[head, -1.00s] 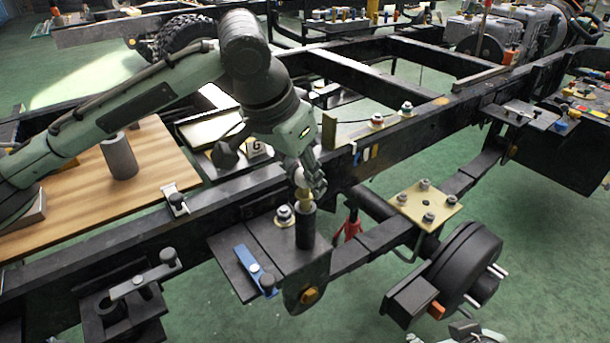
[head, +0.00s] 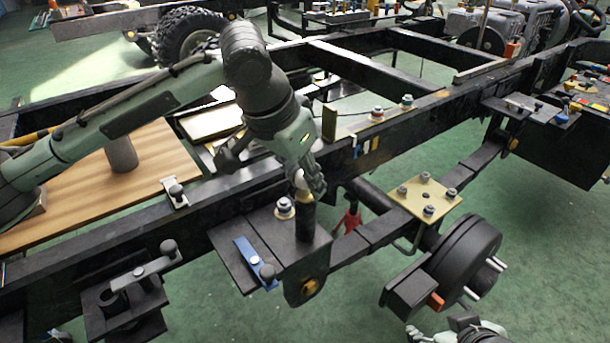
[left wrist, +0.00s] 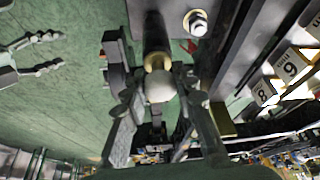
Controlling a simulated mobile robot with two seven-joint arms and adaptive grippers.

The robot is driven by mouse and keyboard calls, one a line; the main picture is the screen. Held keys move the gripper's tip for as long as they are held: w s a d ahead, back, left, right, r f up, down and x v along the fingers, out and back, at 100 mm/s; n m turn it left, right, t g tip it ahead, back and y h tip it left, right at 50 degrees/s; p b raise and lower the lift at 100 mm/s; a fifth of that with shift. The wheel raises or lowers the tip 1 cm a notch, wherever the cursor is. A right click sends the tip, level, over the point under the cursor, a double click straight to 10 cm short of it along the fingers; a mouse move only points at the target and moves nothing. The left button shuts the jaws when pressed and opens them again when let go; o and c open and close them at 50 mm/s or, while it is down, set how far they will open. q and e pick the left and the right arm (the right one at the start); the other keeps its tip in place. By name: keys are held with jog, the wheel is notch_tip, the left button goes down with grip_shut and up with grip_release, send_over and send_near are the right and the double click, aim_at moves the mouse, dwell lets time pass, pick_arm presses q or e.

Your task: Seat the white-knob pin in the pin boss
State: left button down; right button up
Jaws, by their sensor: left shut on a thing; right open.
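The white-knob pin (head: 301,181) is upright at the mouth of the pin boss (head: 305,222), a dark vertical cylinder on a black bracket. My left gripper (head: 310,184) is shut on the pin from above and hides part of its knob. In the left wrist view the white knob (left wrist: 159,87) lies between the fingers (left wrist: 158,98), with a brass collar against the dark boss (left wrist: 156,38). The shaft is hidden, so its depth cannot be told. My right gripper (head: 458,333) is at the bottom edge; its open, empty fingers show in the left wrist view (left wrist: 42,55).
A bolt with a white collar (head: 285,208) stands beside the boss. A blue clamp bar (head: 254,263) lies on the bracket's front side. The long black chassis rail (head: 235,190) runs behind. A brass plate with several bolts (head: 427,197) and a black wheel hub (head: 460,262) are to the right.

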pick_arm(q)
jog(key=c, duration=1.1)
grip_release()
jog(key=shift+c, duration=0.2)
jog(key=shift+r, duration=0.1)
jog(key=shift+r+p, duration=1.4)
jog(key=shift+p, duration=1.05)
